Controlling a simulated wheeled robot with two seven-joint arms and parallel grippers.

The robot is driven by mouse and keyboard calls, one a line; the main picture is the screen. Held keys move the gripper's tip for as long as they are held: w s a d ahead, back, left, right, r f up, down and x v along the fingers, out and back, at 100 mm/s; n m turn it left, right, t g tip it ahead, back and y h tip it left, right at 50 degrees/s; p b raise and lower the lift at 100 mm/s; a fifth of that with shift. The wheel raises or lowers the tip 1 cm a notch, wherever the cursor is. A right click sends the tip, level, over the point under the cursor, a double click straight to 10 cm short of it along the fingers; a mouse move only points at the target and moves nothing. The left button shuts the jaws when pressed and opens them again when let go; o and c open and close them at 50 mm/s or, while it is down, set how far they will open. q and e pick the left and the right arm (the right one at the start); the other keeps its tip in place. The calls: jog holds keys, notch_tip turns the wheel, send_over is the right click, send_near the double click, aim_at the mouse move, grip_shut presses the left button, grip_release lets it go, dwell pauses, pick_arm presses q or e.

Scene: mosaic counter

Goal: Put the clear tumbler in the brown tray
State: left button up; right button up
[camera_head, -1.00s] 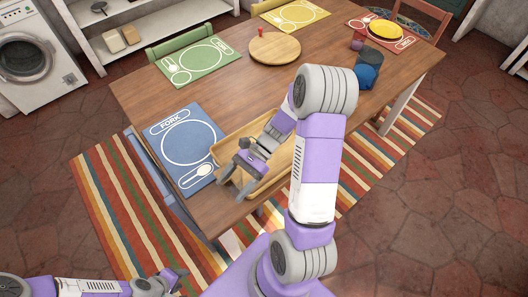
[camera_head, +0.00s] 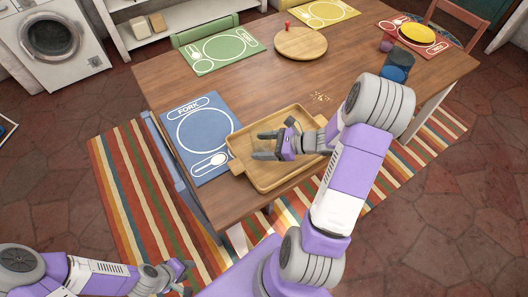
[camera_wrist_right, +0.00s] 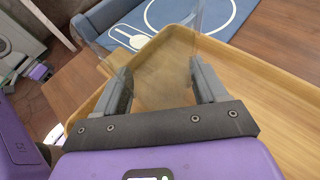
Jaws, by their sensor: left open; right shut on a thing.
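The clear tumbler (camera_wrist_right: 165,68) is between the fingers of my right gripper (camera_wrist_right: 160,88) in the right wrist view. It is see-through and hard to make out in the head view. My right gripper (camera_head: 268,147) is shut on it above the brown tray (camera_head: 262,178), a wooden tray with a raised rim at the table's near edge. The tray also shows beyond the fingers in the wrist view (camera_wrist_right: 270,98). I cannot tell whether the tumbler touches the tray. My left gripper (camera_head: 186,277) is open and empty at the lower left, away from the table.
A blue placemat (camera_head: 205,135) lies left of the tray. A round wooden board (camera_head: 301,43), a green placemat (camera_head: 222,49) and a yellow placemat (camera_head: 325,12) are farther back.

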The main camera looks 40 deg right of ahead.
notch_tip(320, 180, down, 3)
jog(key=shift+f+b, duration=0.2)
jog(key=shift+b, duration=0.4)
jog(key=shift+r, duration=0.15)
jog(key=o, duration=1.7)
jog(key=shift+c, duration=0.2)
jog(key=shift+s+d+r, duration=0.1)
jog(key=p+v, duration=0.3)
jog(key=v, duration=0.8)
jog(key=shift+s+d+r, duration=0.1)
jog(key=shift+s+d, duration=0.05)
jog(key=shift+s, duration=0.15)
